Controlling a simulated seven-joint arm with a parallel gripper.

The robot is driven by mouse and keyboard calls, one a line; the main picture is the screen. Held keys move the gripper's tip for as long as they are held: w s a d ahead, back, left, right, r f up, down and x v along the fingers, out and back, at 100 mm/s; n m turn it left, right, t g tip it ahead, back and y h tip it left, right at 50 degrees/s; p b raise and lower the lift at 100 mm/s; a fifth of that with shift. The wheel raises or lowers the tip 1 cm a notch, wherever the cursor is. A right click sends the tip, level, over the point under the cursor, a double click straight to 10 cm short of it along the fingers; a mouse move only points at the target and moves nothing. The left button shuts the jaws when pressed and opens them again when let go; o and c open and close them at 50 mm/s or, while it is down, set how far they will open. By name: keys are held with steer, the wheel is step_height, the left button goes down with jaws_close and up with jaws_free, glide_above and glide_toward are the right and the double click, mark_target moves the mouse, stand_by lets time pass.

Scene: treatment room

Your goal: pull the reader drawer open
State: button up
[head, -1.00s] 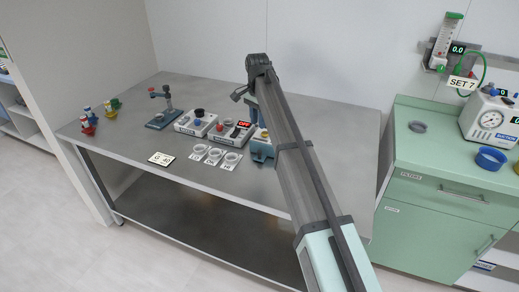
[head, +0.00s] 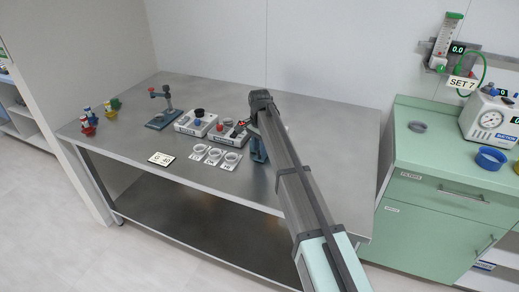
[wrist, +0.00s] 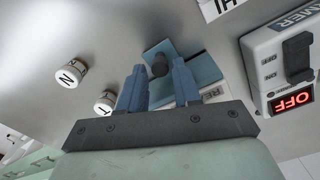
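The reader (wrist: 200,68) is a teal-blue block in the wrist view, with a partly hidden label that begins "RE". A dark round knob (wrist: 159,63) stands up from it. My gripper (wrist: 158,70) has two blue fingers, apart, with the knob showing between their tips. I see a gap on each side of the knob; I cannot tell how far the tips are above it.
A white warmer (wrist: 285,65) with a black switch and red "OFF" display stands close on the right in the wrist view. Two white-capped vials (wrist: 70,74) stand at left. In the head view, small cups (head: 214,155) sit in front; the bench's right part (head: 340,150) is clear.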

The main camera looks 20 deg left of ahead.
steer(key=shift+f, duration=0.55)
steer(key=shift+c, duration=0.3)
jaws_close()
